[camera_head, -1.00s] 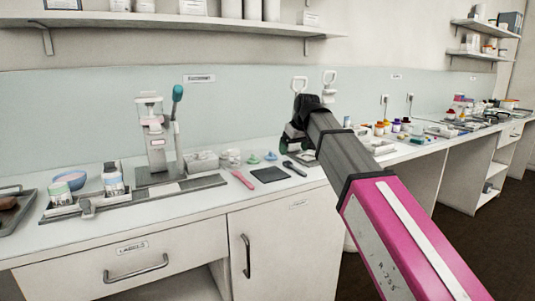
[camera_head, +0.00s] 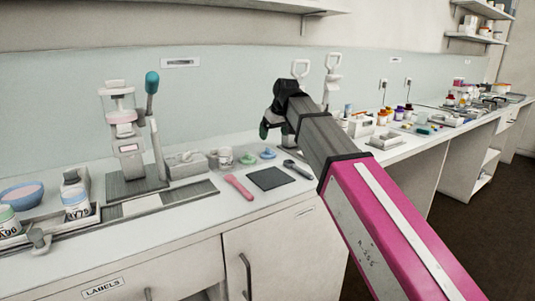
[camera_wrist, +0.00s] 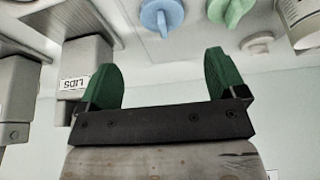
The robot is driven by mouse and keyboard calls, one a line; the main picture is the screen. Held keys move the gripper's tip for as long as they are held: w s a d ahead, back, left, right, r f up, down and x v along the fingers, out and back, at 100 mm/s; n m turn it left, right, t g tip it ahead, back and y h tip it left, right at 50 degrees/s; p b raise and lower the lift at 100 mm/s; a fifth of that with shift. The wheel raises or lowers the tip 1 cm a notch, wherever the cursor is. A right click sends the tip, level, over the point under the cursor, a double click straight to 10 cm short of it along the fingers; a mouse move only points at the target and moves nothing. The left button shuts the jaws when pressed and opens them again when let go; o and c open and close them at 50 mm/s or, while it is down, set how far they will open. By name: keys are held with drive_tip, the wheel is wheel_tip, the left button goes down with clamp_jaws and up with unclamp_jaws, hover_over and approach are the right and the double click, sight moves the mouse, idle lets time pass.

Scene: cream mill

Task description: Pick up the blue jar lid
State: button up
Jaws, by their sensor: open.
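The blue jar lid (camera_head: 268,153) lies on the counter, just right of a green lid (camera_head: 248,158). In the wrist view the blue lid (camera_wrist: 162,14) is at the top edge, partly cut off, with a raised knob; the green lid (camera_wrist: 231,10) is right of it. My gripper (camera_wrist: 163,72) has two green fingers spread apart with nothing between them. Both lids lie beyond the fingertips, the blue one roughly between them in picture direction. In the head view my gripper (camera_head: 272,128) hangs above and behind the lid, its fingers mostly hidden by the wrist.
A pink-handled tool (camera_head: 239,187), a dark mat (camera_head: 268,178) and a dark-handled tool (camera_head: 297,170) lie in front. A lever press (camera_head: 130,145) stands left. A box labelled LIDS (camera_wrist: 85,68) is left in the wrist view.

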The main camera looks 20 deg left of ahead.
sight(268, 149)
drive_tip(key=shift+a+x, duration=0.1)
drive_tip(key=shift+x, duration=2.1)
drive_tip(key=shift+a+x, duration=0.15)
drive_tip(key=shift+x, duration=2.05)
drive_tip(key=shift+s, duration=0.2)
drive_tip(key=shift+c, duration=0.3)
drive_tip(key=c, duration=0.9)
